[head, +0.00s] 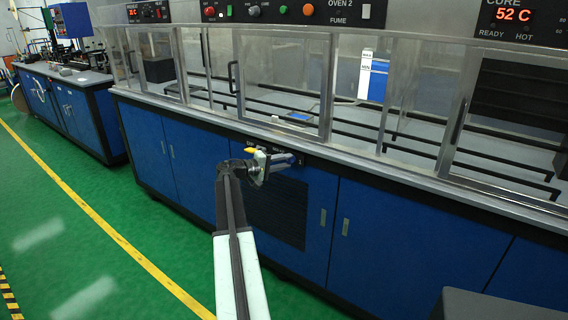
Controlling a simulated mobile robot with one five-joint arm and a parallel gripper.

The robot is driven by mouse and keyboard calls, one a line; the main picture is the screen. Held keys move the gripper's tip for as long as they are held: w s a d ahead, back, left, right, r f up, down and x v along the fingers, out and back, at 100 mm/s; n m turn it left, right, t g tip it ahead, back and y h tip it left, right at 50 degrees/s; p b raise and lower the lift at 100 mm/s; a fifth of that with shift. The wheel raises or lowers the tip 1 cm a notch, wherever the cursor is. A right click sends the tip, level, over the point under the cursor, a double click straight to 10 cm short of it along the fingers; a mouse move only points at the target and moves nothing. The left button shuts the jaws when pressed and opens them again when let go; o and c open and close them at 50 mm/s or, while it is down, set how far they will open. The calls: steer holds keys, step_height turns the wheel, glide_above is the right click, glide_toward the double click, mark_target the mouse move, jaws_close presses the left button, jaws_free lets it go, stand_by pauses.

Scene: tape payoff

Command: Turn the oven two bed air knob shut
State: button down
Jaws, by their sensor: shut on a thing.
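My gripper (264,164) is at the front of the blue oven cabinet, just below the counter edge. It is shut on the bed air knob, which is mostly hidden by the jaws. A small yellow piece (250,150) shows at the upper left of the jaws; I cannot tell whether it belongs to the knob. A grey metal fitting (284,160) shows just right of the jaws. The knob's angle cannot be read from here. The oven 2 panel (340,12) is above the clear hood.
The blue cabinet doors (380,235) and a dark vent grille (276,212) lie below and beside my gripper. The clear hood (283,85) stands on the counter above. Another bench (65,105) is at the left. Green floor (60,215) with a yellow line is open at the left.

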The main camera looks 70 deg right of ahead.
steer(key=c, duration=1.1)
jaws_free()
steer(key=shift+d, duration=0.1)
steer(key=v, duration=0.8)
steer(key=shift+p, duration=0.4)
